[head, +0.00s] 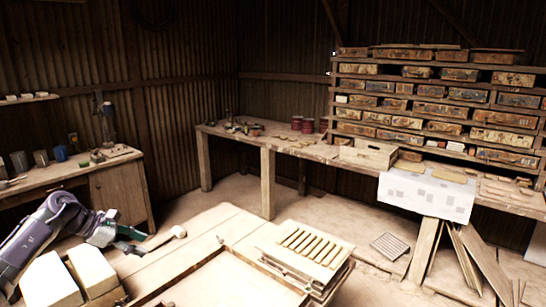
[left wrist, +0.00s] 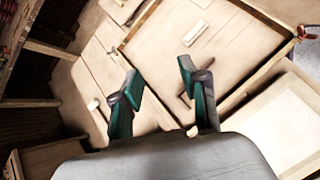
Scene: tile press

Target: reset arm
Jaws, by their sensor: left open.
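My left gripper (head: 138,241) comes in from the left, low over the near wooden table (head: 205,228). In the left wrist view its two green fingers (left wrist: 160,78) stand well apart, with nothing between them. My right gripper cannot be made out in either view.
Pale blocks (head: 90,268) stand at the lower left, close to my left arm. A wooden frame (head: 175,284) and a slatted stack (head: 308,247) take up the near table's front and right. A long workbench (head: 268,147) with shelves of bricks (head: 430,108) stands behind. Floor between is mostly clear.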

